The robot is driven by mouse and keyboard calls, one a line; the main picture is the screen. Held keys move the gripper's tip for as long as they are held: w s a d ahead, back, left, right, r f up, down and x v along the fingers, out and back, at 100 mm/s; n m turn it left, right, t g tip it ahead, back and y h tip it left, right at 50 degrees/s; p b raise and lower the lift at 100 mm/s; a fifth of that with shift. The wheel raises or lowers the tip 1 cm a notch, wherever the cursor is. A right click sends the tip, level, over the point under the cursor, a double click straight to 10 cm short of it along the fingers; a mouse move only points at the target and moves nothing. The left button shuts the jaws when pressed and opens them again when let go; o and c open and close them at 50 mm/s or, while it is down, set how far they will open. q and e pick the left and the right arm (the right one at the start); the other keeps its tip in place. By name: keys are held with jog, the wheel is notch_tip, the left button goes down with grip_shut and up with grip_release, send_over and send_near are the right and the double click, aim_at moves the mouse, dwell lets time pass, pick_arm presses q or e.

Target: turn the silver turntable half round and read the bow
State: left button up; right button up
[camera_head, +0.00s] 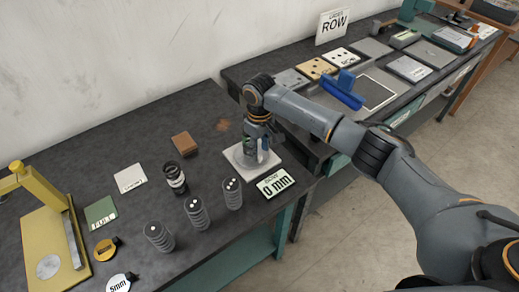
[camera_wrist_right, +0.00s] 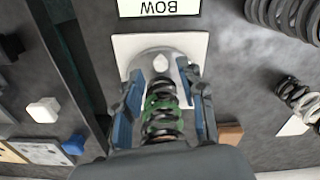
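The silver turntable (camera_wrist_right: 137,63) is a round grey disc on a white square base plate (camera_wrist_right: 130,45); its base also shows in the head view (camera_head: 271,170). A black and green coil spring (camera_wrist_right: 162,108) stands on the disc, with a pale knob (camera_wrist_right: 160,63) beside it in the wrist view. My right gripper (camera_wrist_right: 165,78) is over the turntable, its blue-padded fingers on either side of the spring. Gaps show between fingers and spring, so it looks open. It hides much of the turntable in the head view.
Several dark springs (camera_head: 196,212) and a black and white spring (camera_head: 175,177) stand left of the turntable. A yellow stand (camera_head: 50,240) is at far left. A second bench (camera_head: 290,60) holds plates and a blue bracket (camera_head: 343,90).

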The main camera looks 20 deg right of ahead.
jog(key=shift+s+f, duration=0.15)
jog(key=shift+f, duration=0.8)
jog(key=shift+c, duration=0.2)
grip_shut()
pick_arm(q)
jog(key=shift+a+r, duration=0.1)
jog(key=shift+r, duration=0.1)
jog(key=shift+w+r, duration=0.15)
jog(key=shift+w, duration=0.1)
pick_arm(e)
jog(key=shift+r, duration=0.1)
